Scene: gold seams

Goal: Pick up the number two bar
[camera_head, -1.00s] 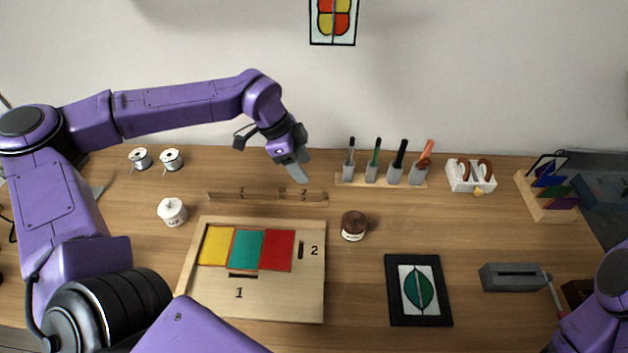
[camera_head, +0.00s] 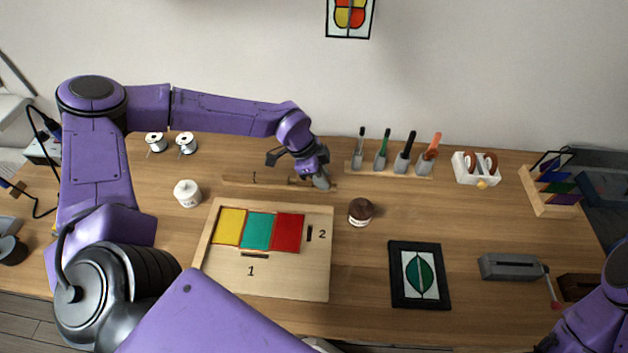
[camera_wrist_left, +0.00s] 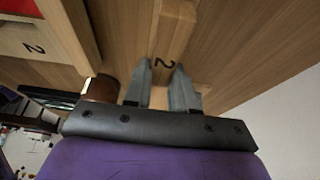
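The number two bar (camera_wrist_left: 174,32) is a pale wooden strip marked with a black 2. It lies at the back of the table; in the head view (camera_head: 297,183) my gripper hides part of it. My left gripper (camera_wrist_left: 163,66) is open above its end, with one grey finger on each side of the numeral in the wrist view. It also shows in the head view (camera_head: 321,182). I cannot tell whether the fingers touch the bar. The number one bar (camera_head: 235,178) lies just left of it. My right gripper is out of view; only part of the right arm shows.
A wooden board (camera_head: 290,283) with yellow, teal and red panes and marked slots lies in front. A brown jar (camera_head: 361,212) stands right of the gripper. A tool rack (camera_head: 392,172) is behind it. A black-framed leaf panel (camera_head: 398,291) lies right of the board.

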